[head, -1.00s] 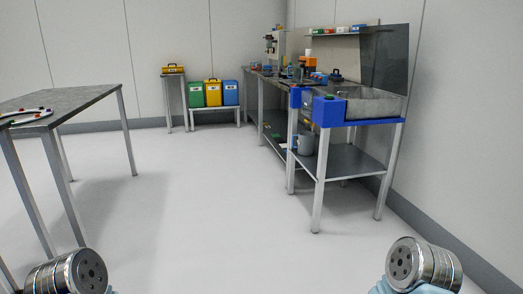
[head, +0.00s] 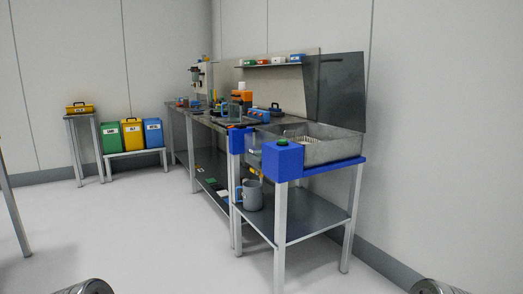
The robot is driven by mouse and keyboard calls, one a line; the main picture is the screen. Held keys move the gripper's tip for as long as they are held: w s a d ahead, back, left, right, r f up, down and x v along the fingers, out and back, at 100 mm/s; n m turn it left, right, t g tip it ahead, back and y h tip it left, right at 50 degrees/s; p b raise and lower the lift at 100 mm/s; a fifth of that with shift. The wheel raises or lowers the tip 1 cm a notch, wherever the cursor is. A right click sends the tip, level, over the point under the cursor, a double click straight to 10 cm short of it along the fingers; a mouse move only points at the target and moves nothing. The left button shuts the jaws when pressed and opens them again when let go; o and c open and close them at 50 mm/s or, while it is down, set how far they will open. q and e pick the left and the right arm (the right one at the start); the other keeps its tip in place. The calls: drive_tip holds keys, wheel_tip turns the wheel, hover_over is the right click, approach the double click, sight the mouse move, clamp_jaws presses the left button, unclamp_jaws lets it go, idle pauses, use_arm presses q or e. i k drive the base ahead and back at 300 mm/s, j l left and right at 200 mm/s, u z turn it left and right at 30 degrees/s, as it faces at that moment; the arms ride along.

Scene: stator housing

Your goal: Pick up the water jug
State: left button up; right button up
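A grey jug (head: 252,195) with a handle stands upright on the lower shelf of the sink stand, at its left end. A stand leg is close beside it and the basin and blue box are above it. It is the only clear jug-like thing I can make out low down; a clear vessel (head: 236,108) on the bench is too small to identify surely. Only metal parts of my two arms show at the bottom left and bottom right corners. Neither gripper is in view, and nothing of mine is near the jug.
The sink stand has a metal basin (head: 325,147) and a blue box with a green button (head: 283,160). A long workbench (head: 205,122) with tools runs behind it. Green (head: 111,140), yellow and blue bins stand at the back left. The floor (head: 150,235) in front is clear.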

sight(233, 115)
drive_tip(key=z, duration=0.45)
drive_tip(key=i+j+z, duration=0.15)
drive_tip(key=j+z, duration=0.15)
drive_tip(key=i+j+z, duration=0.15)
drive_tip(key=j+z, duration=0.15)
drive_tip(key=i+j+z, duration=0.1)
drive_tip(key=j+z, duration=0.2)
drive_tip(key=j, duration=0.1)
